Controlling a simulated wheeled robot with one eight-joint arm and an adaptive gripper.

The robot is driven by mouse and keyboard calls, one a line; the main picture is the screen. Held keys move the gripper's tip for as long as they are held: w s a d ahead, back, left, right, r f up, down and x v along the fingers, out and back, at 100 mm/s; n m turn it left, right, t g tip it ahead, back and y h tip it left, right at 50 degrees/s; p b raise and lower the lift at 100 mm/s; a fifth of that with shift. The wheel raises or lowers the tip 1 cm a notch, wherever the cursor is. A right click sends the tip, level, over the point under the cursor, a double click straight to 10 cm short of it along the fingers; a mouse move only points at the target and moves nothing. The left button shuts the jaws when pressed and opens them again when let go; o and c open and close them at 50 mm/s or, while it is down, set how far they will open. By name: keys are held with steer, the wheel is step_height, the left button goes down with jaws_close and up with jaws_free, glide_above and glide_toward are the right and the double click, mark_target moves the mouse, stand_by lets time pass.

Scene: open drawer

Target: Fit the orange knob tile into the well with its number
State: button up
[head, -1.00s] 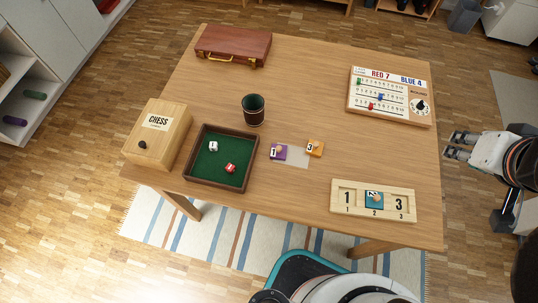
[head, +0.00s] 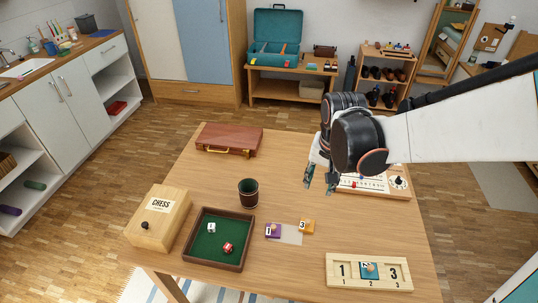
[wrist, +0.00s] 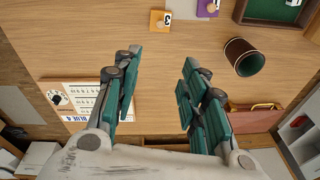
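The orange knob tile (head: 307,226), marked 3, lies on the table at the right end of a pale grey patch; it also shows at the top of the wrist view (wrist: 160,21). The wooden number board (head: 334,283) lies at the near right, with a large 1 at its left and a 3 (head: 393,274) at its right. A teal tile (head: 369,270) sits at its middle place. My gripper (head: 319,188) is above the table, beyond the orange tile and apart from it. The wrist view shows its fingers (wrist: 162,60) wide apart with nothing between them.
A purple tile (head: 273,230) marked 1 lies just left of the orange one. A dice tray (head: 190,254), dark cup (head: 248,193), chess box (head: 158,215) and brown case (head: 229,139) stand to the left. A scoreboard (head: 404,193) lies at the right, partly behind my arm.

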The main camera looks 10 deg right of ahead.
step_height(320, 180, down, 7)
steer(key=w+m+g, duration=0.2)
steer(key=w, duration=0.1)
steer(key=b, duration=0.3)
glide_above(308, 220)
steer(key=f, duration=0.9)
steer(key=shift+w+d+f, duration=0.2)
steer(key=shift+w+d, duration=0.1)
steer(key=shift+d, duration=0.05)
steer(key=f, duration=0.1)
steer(key=f+b, duration=0.1)
steer(key=f, duration=0.1)
steer(key=s+a+f+b, duration=0.1)
steer(key=shift+f, duration=0.2)
steer(key=shift+w+d+f+b, duration=0.1)
steer(key=shift+f+b, duration=0.3)
steer(key=shift+f, duration=0.1)
steer(key=shift+r, duration=0.1)
jaws_close()
